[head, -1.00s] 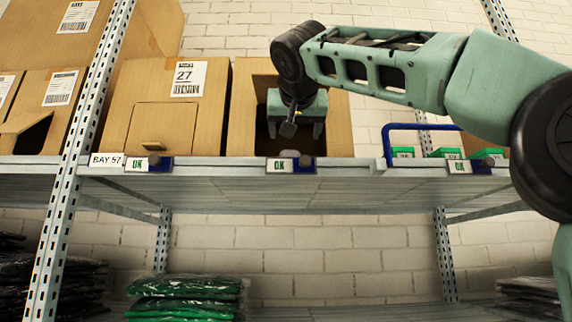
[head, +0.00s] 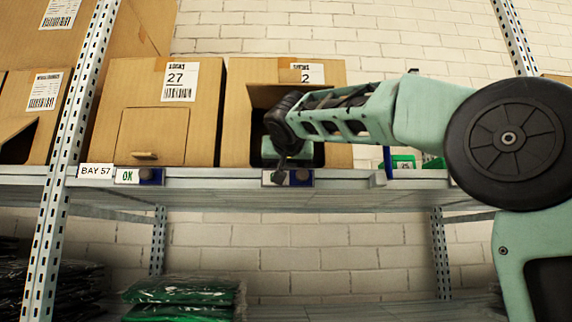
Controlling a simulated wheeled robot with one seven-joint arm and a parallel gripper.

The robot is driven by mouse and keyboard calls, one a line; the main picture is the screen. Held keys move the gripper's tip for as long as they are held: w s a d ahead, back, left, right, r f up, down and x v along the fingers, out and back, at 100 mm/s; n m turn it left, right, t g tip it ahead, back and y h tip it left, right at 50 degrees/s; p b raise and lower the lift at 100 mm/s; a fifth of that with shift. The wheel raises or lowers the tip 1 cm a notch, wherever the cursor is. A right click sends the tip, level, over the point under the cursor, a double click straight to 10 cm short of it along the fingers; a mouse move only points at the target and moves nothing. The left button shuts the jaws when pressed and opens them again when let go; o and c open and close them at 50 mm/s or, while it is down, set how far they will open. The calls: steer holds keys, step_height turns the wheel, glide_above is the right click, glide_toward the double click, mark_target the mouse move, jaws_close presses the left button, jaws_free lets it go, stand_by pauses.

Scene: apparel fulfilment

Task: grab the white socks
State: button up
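No white socks show in the head view. My gripper (head: 287,160) is at the mouth of the open-fronted cardboard box (head: 236,120) in the middle of the shelf. The gripper's body and wrist cover much of the dark opening, so the box's contents are hidden. The fingers are too small and shadowed to tell whether they are open or shut.
A closed-front box marked 27 (head: 150,100) stands left of the open box. The shelf (head: 225,185) has a raised front edge with labels. A blue-handled holder with green cartons (head: 403,163) stands to the right. Green bagged garments (head: 180,292) lie below.

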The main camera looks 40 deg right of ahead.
steer(key=shift+c, duration=0.3)
steer(key=c, duration=1)
steer(key=shift+r, duration=0.15)
